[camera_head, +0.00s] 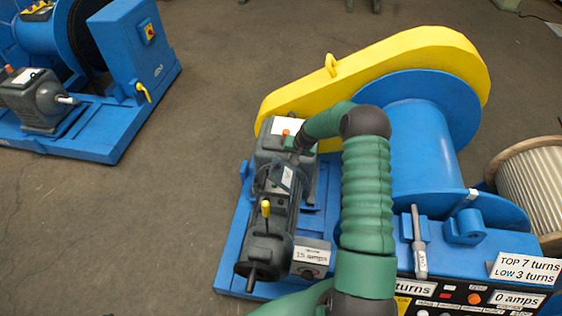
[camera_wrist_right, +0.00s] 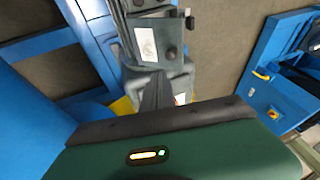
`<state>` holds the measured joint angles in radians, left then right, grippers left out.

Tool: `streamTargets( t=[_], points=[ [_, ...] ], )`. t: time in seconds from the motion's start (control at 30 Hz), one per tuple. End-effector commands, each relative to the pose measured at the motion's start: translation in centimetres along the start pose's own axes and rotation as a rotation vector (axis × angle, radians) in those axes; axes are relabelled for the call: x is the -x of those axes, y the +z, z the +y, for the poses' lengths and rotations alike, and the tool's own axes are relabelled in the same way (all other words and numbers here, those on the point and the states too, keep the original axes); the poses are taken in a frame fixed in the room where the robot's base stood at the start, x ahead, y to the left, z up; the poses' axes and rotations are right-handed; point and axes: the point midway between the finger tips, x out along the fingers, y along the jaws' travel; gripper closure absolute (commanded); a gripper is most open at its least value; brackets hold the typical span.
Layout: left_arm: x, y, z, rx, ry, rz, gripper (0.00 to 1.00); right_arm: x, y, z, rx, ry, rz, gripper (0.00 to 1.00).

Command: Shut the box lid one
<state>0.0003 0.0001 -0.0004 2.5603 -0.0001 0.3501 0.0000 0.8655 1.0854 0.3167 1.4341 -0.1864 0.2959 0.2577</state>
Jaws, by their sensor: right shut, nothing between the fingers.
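My right gripper (camera_head: 298,148) is shut and empty, at the end of the green arm. It is by the dark grey gear housing (camera_head: 268,152) with a white label and orange cap; I cannot tell whether it touches. In the right wrist view the shut fingers (camera_wrist_right: 158,92) point at a grey housing with a white label (camera_wrist_right: 147,42). A small grey box (camera_head: 310,260) marked "15 amps" sits beside the grey motor (camera_head: 268,222). I cannot tell which part is the box lid, or whether it is open. My left gripper is out of view.
A yellow chain guard (camera_head: 370,70) and blue drum (camera_head: 420,145) stand behind and right of my arm. A control panel (camera_head: 460,297) and upright lever (camera_head: 419,245) are at front right. Another blue machine (camera_head: 125,50) stands at far left. The floor between is clear.

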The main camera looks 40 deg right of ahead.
Motion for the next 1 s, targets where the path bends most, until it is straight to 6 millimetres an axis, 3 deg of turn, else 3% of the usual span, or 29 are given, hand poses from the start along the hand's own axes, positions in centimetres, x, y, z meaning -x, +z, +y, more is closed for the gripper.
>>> streamTargets(
  t=[0.2, 0.4, 0.83, 1.0],
  points=[
    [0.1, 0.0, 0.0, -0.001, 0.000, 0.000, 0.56, -4.7, 0.1, -0.2, 0.001, -0.001, 0.000, 1.00],
    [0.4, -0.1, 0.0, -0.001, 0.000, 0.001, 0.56, -6.8, 0.8, -1.8, 0.003, 0.001, 0.003, 1.00],
    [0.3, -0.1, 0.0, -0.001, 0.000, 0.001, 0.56, -7.5, 0.9, -2.0, 0.000, 0.000, 0.002, 1.00],
    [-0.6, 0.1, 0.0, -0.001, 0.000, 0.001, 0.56, -7.9, 0.6, -1.7, 0.007, 0.017, 0.004, 1.00]
  ],
)
